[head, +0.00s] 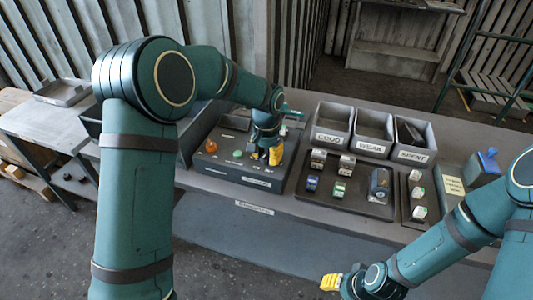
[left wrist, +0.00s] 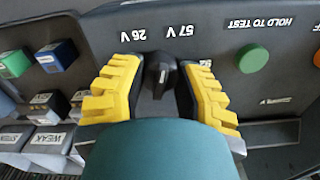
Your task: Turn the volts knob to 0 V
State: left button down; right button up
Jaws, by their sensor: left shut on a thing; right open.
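The black volts knob (left wrist: 160,72) shows in the left wrist view on a dark panel, with upside-down marks reading 26 V and 57 V beside it. Another mark is partly covered by a finger, and I see no 0 V mark. My left gripper (left wrist: 157,80) has its yellow fingers on either side of the knob, shut on it. In the head view the left gripper (head: 268,153) is over the right part of the test box (head: 233,182) and hides the knob. My right gripper (head: 331,282) is open and empty, low in front of the bench.
A green HOLD TO TEST button (left wrist: 251,58) sits beside the knob. An orange dome (head: 211,146) is further left on the box. Bins marked GOOD (head: 327,137), WEAK (head: 370,147) and SPENT (head: 411,155) stand to the right, behind a tray (head: 345,206) of small blocks.

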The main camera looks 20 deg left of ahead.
pick_arm(q)
jog(key=n+p, duration=0.1)
jog(key=n, duration=0.4)
jog(key=shift+s+n, duration=0.1)
jog(key=shift+n, duration=0.2)
jog(key=n+p, duration=0.1)
jog(key=n, duration=0.4)
jog(key=shift+n+p, duration=0.3)
jog(key=shift+p, duration=0.1)
jog(key=n+p, duration=0.2)
jog(key=n, duration=0.3)
jog(key=shift+f+n+p, duration=0.15)
jog(key=shift+n+p, duration=1.1)
jog(key=shift+n, duration=1.15)
pick_arm(e)
notch_tip(320, 180, up, 8)
jog(key=w, duration=0.1)
jog(key=shift+w+d+t, duration=0.25)
jog(key=shift+w+t, duration=0.05)
jog(key=shift+w, duration=0.05)
jog(key=shift+f, duration=0.1)
pick_arm(q)
jog(key=c, duration=0.5)
grip_release()
jog(key=shift+r, duration=0.2)
